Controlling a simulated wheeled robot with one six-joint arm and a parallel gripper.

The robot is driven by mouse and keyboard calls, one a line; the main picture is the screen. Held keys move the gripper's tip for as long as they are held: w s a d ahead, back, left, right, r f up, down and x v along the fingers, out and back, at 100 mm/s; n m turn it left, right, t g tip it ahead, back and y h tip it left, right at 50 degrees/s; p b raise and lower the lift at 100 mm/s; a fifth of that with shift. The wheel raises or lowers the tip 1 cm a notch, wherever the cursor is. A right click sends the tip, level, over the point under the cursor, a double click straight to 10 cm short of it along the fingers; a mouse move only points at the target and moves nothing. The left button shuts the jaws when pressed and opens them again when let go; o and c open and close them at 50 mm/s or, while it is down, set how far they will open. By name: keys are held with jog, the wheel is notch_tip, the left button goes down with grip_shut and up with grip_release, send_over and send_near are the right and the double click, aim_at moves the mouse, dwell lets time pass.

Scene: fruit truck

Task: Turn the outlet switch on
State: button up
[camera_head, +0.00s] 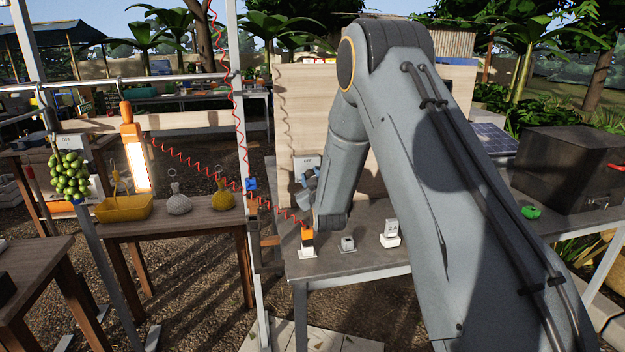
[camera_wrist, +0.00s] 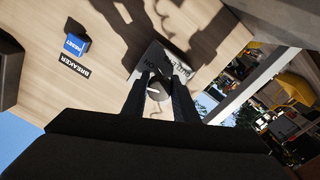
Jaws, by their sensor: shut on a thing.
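The outlet switch (camera_wrist: 157,91) is a dark round knob with a white mark, on a pale plate fixed to a wooden board. The letters "ON" and part of another label show beside it. My gripper (camera_wrist: 158,82) is shut on the knob, with one black finger on each side. In the head view, the white plate (camera_head: 303,163) shows on the board behind my gripper (camera_head: 309,181), with small lettering at its top. My arm and gripper hide most of the knob there, so its exact setting is hard to tell.
A blue reset button (camera_wrist: 76,44) with a black "BREAKER" label sits on the same board. Below the board, a grey table (camera_head: 350,262) holds an orange-topped plug (camera_head: 307,238) and small blocks. A red coiled cord (camera_head: 215,175) hangs to the left.

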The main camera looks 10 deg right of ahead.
jog(key=shift+m+b, duration=0.85)
jog(key=shift+m, duration=0.95)
jog(key=o, duration=1.1)
jog(key=shift+c, duration=0.2)
jog(key=s+b, duration=0.1)
jog(key=s, duration=0.6)
jog(key=shift+s, duration=0.4)
jog(key=shift+a+r, duration=0.1)
